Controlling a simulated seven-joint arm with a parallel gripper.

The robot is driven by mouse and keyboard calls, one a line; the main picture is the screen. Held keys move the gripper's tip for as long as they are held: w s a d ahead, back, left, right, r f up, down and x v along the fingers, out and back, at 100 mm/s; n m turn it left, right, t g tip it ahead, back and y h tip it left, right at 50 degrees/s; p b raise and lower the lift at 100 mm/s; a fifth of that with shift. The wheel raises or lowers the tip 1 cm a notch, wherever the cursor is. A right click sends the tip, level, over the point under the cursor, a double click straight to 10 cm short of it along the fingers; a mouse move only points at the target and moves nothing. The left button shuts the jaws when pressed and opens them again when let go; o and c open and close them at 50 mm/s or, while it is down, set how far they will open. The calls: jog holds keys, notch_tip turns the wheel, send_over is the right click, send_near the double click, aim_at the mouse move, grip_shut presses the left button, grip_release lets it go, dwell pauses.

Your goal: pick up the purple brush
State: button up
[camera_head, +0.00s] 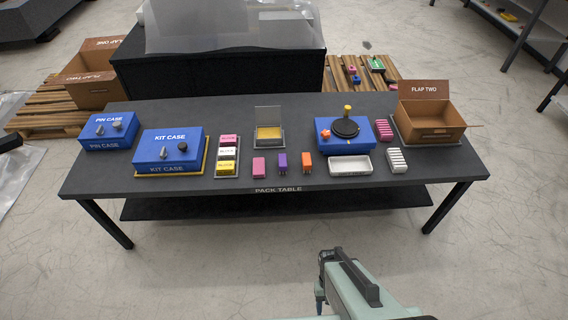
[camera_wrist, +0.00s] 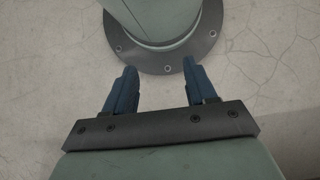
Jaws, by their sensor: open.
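The purple brush (camera_head: 282,160) shows in the head view as a small upright purple block near the front edge of the dark pack table (camera_head: 250,187). A pink block (camera_head: 258,166) stands to its left and an orange block (camera_head: 306,161) to its right, each with a small gap. My gripper (camera_wrist: 159,72) shows in the wrist view with its two blue fingers apart and nothing between them. It points at the floor and my own base, away from the table. The brush is not in the wrist view.
Blue cases (camera_head: 168,150) stand on the left. A labelled block rack (camera_head: 227,156), an open-lidded box (camera_head: 269,133), a blue unit with a black disc (camera_head: 342,132), a white tray (camera_head: 350,167) and an open carton (camera_head: 430,114) are also on the table. The floor in front is clear.

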jog(key=shift+o, duration=0.2)
jog(key=o, duration=0.8)
jog(key=w+r+t, duration=0.2)
jog(key=w+r, duration=0.1)
jog(key=w, duration=0.4)
jog(key=w+r+t, duration=0.1)
jog(key=w+r, duration=0.3)
jog(key=w, duration=0.4)
notch_tip(320, 180, up, 27)
jog(key=n+t, duration=0.4)
jog(key=n, duration=1.4)
send_over(283, 159)
jog(key=f, duration=0.7)
jog(key=shift+a, duration=0.2)
jog(key=shift+s+d+f, duration=0.1)
jog(key=shift+f, duration=3.05)
